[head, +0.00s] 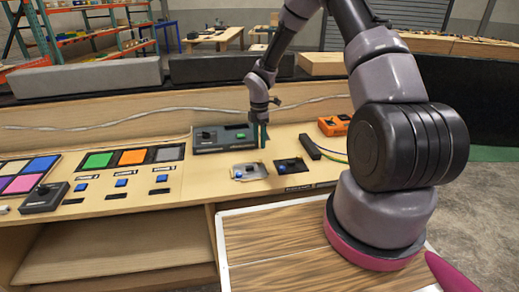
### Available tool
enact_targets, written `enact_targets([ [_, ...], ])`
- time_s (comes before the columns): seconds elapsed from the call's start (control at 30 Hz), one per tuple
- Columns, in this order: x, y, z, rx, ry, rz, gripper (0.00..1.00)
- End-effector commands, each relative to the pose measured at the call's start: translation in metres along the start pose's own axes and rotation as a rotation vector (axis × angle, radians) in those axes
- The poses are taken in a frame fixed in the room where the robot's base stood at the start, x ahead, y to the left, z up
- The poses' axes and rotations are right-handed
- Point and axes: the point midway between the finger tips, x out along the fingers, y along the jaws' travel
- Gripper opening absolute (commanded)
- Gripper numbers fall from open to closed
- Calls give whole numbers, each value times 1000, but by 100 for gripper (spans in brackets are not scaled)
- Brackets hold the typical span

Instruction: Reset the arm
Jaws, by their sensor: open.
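My arm rises from its base at the right and reaches forward over the wooden console desk (120,205). My gripper (264,140) points down over the desk, just right of the dark grey control box (221,139). Its fingers are small and dark here, and nothing shows held between them. Below it are a silver plate with a blue button (247,172) and a black plate with a blue button (291,166). I cannot tell whether the fingertips touch anything.
Coloured panels (130,157) and several blue switches lie on the left of the desk, with a black box (44,197) in front. An orange device (334,125) and a black bar (309,147) with wires are to the right. A raised ledge runs behind.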

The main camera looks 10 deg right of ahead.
Motion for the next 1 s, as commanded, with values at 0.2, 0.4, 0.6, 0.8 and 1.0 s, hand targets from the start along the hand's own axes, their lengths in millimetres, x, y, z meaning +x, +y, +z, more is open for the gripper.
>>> enact_targets([
  [0.2, -11, 0, 0, 1, 0, -1, 62],
  [0.4, -11, 0, 0, 1, 0, -1, 62],
  [0.6, -38, -2, 6, 72, -19, 19, 62],
  [0.8, -133, -19, 24, 367, -64, 95, 62],
  [1.0, -228, -59, 33, 727, -59, 191, 62],
])
